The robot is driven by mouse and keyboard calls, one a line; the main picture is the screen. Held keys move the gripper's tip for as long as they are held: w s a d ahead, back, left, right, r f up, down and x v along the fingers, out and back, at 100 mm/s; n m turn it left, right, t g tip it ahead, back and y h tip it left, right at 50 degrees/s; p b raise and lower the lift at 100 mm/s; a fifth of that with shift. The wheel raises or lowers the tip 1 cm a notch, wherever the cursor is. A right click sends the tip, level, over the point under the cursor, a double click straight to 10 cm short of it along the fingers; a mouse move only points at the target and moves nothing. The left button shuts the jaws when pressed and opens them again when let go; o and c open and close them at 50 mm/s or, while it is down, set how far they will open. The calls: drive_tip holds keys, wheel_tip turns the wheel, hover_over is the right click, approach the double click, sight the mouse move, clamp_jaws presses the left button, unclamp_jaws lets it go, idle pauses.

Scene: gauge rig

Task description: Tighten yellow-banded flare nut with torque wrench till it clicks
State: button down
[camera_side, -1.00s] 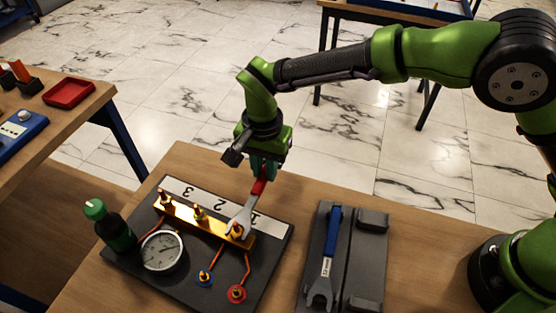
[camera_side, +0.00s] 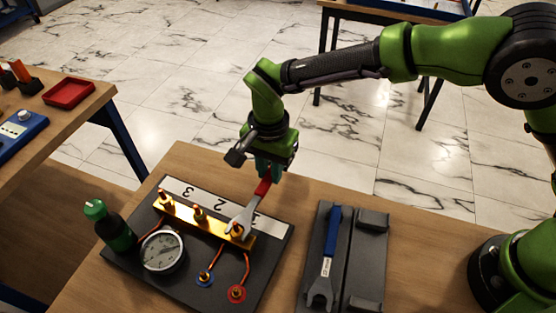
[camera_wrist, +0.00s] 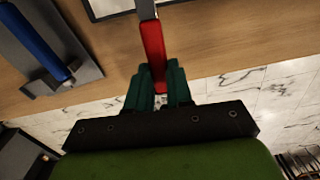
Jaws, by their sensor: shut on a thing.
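My gripper (camera_side: 267,176) is shut on the red handle of a wrench (camera_side: 245,218). The red handle also shows between the fingers in the wrist view (camera_wrist: 153,52). The wrench's open jaw is at the flare nut (camera_side: 236,231) at position 1, on the right end of the brass manifold (camera_side: 179,214). Whether the jaw is fully seated, and the nut's band colour, cannot be told. Two more fittings stand on the manifold at positions 2 and 3. A round gauge (camera_side: 162,252) sits in front of the manifold.
A blue-handled wrench (camera_side: 331,240) lies in a grey holder (camera_side: 351,228) on the right, whose other slot is empty. A green-capped bottle (camera_side: 113,230) stands left.

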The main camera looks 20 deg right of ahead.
drive_tip(key=shift+s+d+m, duration=0.25)
drive_tip(key=shift+d+m, duration=0.25)
drive_tip(key=shift+d, duration=0.15)
idle(0.5)
drive_tip(key=shift+a, duration=0.15)
drive_tip(key=shift+w+a+n, duration=0.2)
drive_tip(key=shift+a+n, duration=0.1)
drive_tip(key=shift+n, duration=0.1)
drive_tip(key=shift+w+a+n, duration=0.45)
drive_tip(key=shift+a+n, duration=0.05)
idle(0.3)
drive_tip(key=shift+w+d, duration=1.75)
drive_tip(key=shift+d, duration=0.05)
drive_tip(key=shift+r, duration=2.3)
